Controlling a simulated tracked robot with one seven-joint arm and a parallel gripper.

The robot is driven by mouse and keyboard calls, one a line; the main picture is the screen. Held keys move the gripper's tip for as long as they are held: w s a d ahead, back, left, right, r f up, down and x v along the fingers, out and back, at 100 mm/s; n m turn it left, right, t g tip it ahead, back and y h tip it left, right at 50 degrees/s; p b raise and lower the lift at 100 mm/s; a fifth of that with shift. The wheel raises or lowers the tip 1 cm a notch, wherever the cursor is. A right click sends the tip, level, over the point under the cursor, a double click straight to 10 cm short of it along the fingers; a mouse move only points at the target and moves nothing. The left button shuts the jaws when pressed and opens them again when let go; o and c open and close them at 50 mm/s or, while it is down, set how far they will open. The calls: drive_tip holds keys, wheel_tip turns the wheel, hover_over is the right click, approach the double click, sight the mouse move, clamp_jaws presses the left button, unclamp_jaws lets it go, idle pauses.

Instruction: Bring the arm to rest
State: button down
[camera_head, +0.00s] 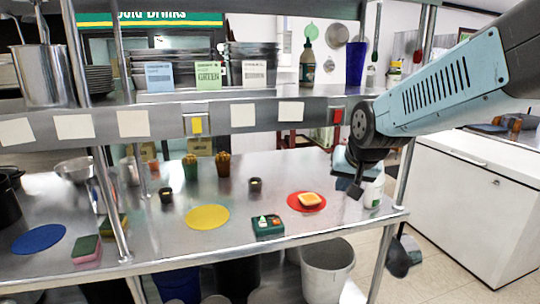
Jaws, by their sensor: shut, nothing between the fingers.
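My arm (430,95) reaches in from the upper right, above the right end of the steel table (330,228). My gripper (356,188) points down at its tip and is shut with nothing in it. It is just right of a red disc (297,206) that bears a yellow and orange square item (309,199). A white bottle (374,192) stands right behind the gripper and is partly hidden by it. I cannot tell whether the fingers touch anything.
A yellow disc (207,217), a blue disc (39,239), a green box (268,226), sponges (87,249) and small dark cups (255,184) are on the table. A metal shelf (240,112) and posts stand above it. A white chest freezer (470,200) stands at right.

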drive_tip(key=s+d+r, duration=0.1)
drive_tip(key=s+d, duration=0.2)
drive_tip(key=s, duration=0.5)
drive_tip(key=s+d+r+n+g+h, duration=0.1)
drive_tip(key=s+d, duration=0.2)
drive_tip(key=s, duration=0.5)
drive_tip(key=shift+d+r+n, duration=0.15)
drive_tip(key=shift+r+n, duration=0.15)
drive_tip(key=shift+r, duration=0.1)
